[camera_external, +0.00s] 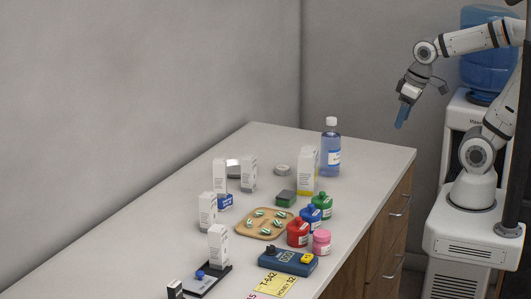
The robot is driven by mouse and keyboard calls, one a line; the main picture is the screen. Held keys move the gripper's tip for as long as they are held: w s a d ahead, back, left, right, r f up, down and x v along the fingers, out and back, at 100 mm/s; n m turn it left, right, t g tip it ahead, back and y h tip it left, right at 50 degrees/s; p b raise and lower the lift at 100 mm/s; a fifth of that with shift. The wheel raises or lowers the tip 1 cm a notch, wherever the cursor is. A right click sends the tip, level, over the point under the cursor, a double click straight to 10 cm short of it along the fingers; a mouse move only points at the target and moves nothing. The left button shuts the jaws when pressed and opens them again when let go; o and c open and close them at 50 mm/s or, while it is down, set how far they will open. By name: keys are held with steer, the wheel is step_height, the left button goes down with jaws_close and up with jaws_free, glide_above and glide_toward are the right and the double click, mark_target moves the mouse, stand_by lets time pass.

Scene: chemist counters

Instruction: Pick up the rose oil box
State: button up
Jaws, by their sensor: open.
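Several tall white boxes stand upright on the counter (130,245), and their print is too small to read, so I cannot tell which is the rose oil box. One white box (249,172) and another white box (219,175) stand toward the back left. A third white box (207,210) stands nearer. Another white box (218,245) is at a black tray. A larger white box with yellow at its base (306,172) stands by the blue bottle. My gripper (402,117) is open and empty, with blue fingers pointing down, above and to the right of the counter's far end.
A tall blue bottle (331,150) stands at the far end. Red (298,234), blue, green and pink bottles crowd the right edge near a wooden tray (245,228) of capsules. A blue device (283,261) lies in front. The counter's left side is mostly clear.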

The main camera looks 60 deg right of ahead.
steer(key=shift+o, duration=0.5)
steer(key=n+t+b, duration=0.1)
steer(key=b, duration=0.5)
glide_above(247, 170)
steer(key=s+d, duration=0.2)
step_height(247, 170, down, 15)
steer(key=shift+w+f, duration=0.3)
steer(key=shift+f, duration=0.2)
steer(key=p+x, duration=0.2)
steer(key=x, duration=0.5)
